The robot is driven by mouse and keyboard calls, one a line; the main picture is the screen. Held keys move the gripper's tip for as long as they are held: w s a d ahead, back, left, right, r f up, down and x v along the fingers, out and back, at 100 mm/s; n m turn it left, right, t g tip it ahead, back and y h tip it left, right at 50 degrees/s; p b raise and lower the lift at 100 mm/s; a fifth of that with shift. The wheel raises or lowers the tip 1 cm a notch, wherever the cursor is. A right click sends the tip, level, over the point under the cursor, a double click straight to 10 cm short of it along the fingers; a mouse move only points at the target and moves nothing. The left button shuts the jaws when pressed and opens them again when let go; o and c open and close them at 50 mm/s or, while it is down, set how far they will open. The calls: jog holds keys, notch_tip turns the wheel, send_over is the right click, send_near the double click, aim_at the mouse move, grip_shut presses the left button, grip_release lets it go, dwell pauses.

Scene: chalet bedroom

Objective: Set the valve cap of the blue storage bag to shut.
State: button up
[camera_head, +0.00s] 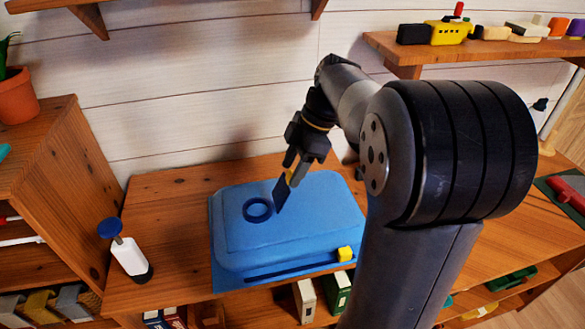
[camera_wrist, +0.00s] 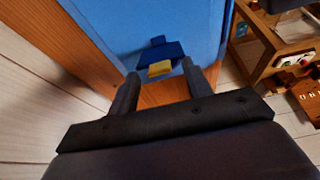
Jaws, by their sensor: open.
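The blue storage bag (camera_head: 330,215) lies puffed up on the wooden desk. A dark blue valve ring (camera_head: 258,209) sits on its top. The dark blue valve cap (camera_head: 281,194) stands tilted up at the ring's right side, so the valve is open. The cap has a yellow tab, which shows in the wrist view (camera_wrist: 160,68). My gripper (camera_head: 295,178) is at the raised cap, above the bag. In the wrist view its two fingers are apart, with the tab between or just beyond the tips. Whether a finger touches it I cannot tell.
A yellow slider (camera_head: 344,254) sits on the bag's dark front strip. A white pump with a blue handle (camera_head: 129,257) stands left of the bag. A wooden shelf (camera_head: 383,41) with small objects is above right, and a wooden cabinet (camera_head: 60,190) stands at left. The white plank wall is close behind.

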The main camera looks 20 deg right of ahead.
jog(key=shift+a+f, duration=0.15)
jog(key=shift+f, duration=0.25)
jog(key=shift+c, duration=0.2)
grip_shut()
